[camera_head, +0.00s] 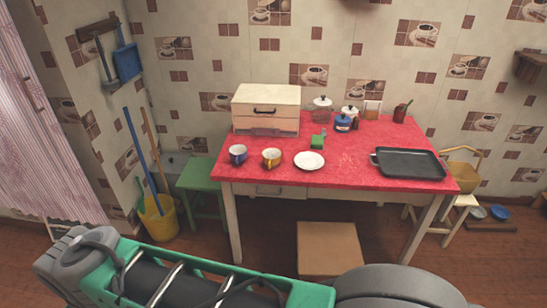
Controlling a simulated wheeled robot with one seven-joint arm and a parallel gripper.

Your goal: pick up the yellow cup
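The yellow cup (271,159) stands upright near the left front part of the red-covered table (350,153). Its inside looks white. A blue cup (237,155) stands just left of it, and a white plate (309,161) lies to its right with a gap. Nothing covers the yellow cup. Parts of my green and grey arm cross the bottom of the picture, in front of and well short of the table. No gripper fingers show, so my gripper is not in view.
Behind the cups stands a white box (266,109). A green object (318,141), jars (343,122) and a black tray (410,163) are farther right.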

